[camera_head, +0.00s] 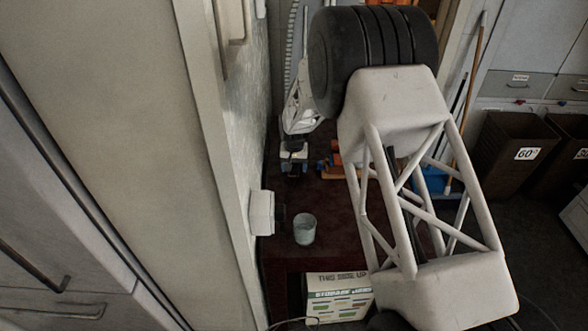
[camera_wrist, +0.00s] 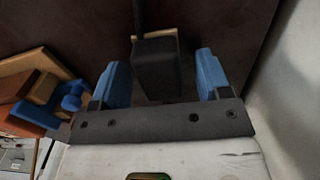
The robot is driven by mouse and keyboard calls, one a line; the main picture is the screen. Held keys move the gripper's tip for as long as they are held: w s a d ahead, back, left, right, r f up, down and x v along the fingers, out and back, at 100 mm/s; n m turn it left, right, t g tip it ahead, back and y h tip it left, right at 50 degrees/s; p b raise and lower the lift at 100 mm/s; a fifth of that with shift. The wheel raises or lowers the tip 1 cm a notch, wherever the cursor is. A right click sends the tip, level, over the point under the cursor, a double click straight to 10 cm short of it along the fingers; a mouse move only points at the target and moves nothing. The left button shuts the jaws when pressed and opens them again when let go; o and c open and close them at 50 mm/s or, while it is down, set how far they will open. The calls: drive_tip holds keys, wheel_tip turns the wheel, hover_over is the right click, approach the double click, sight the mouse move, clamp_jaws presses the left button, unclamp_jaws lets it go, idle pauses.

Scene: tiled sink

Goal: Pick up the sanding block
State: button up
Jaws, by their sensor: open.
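My gripper (camera_wrist: 159,60) is open, with its two blue fingers apart over the dark red surface in the wrist view. A dark grey block (camera_wrist: 157,72) with a thin tan edge lies between the fingers, with gaps on both sides. A dark bar runs from it toward the top of the picture. It looks like the sanding block, but I cannot be sure. In the camera_head view my gripper (camera_head: 293,158) points down at the far part of the dark red surface, with the dark block (camera_head: 294,170) just below it, small and partly hidden.
Orange-brown wooden pieces with a blue part (camera_wrist: 45,92) lie left of my gripper in the wrist view. A glass cup (camera_head: 304,230) stands nearer on the dark red surface (camera_head: 340,225). A wall (camera_wrist: 292,85) rises close on the right. A storage box (camera_head: 338,298) is below.

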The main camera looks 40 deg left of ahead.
sight(294, 165)
drive_tip(key=shift+c, duration=0.4)
drive_tip(key=c, duration=1)
drive_tip(key=shift+o, duration=0.2)
drive_tip(key=shift+r, duration=0.1)
drive_tip(key=shift+r, duration=0.75)
wheel_tip(294, 165, up, 2)
drive_tip(key=shift+r, duration=0.1)
drive_tip(key=s+d, duration=0.3)
drive_tip(key=d, duration=0.1)
drive_tip(key=s+d, duration=0.3)
drive_tip(key=d, duration=0.1)
drive_tip(key=s+d+r, duration=0.1)
drive_tip(key=s+d, duration=0.2)
drive_tip(key=d, duration=0.2)
drive_tip(key=shift+s, duration=0.15)
